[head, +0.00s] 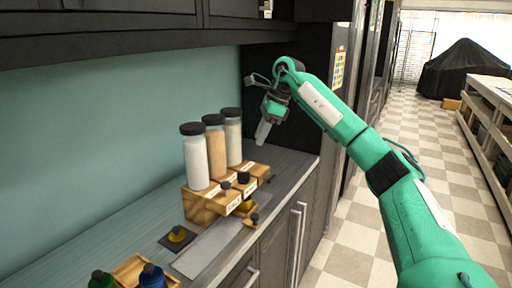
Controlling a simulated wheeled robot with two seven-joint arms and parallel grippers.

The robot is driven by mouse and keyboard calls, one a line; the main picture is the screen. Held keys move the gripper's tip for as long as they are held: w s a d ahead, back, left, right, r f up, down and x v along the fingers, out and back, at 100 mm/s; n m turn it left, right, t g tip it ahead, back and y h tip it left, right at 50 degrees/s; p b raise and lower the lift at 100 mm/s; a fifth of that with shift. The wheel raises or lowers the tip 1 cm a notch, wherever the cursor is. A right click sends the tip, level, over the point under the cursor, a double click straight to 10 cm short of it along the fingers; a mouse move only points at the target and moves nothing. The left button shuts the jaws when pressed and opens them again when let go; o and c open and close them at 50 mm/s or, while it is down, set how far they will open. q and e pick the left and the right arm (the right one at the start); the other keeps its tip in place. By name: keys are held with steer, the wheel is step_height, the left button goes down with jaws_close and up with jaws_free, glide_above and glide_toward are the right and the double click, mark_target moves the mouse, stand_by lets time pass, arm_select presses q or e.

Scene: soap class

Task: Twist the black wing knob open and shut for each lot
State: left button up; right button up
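A wooden stand (198,206) on the counter holds three tall clear jars with black caps: one with white contents (196,163), one with tan contents (216,152) and one with pale cream contents (233,143). Dark knobs show at the stand's front, among them a black knob (243,177) and another black knob (226,185). Labels below them are too small to read. My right gripper (263,132) is raised behind and right of the jars, apart from them and pointing down. Its fingers are too small to tell open from shut. My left gripper is out of view.
A small wooden tray (130,268) stands by green (101,280) and blue (152,277) items in front. Dark cabinets (110,35) overhang the counter.

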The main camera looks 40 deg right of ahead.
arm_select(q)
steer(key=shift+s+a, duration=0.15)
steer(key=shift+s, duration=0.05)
arm_select(e)
steer(key=shift+r, duration=0.25)
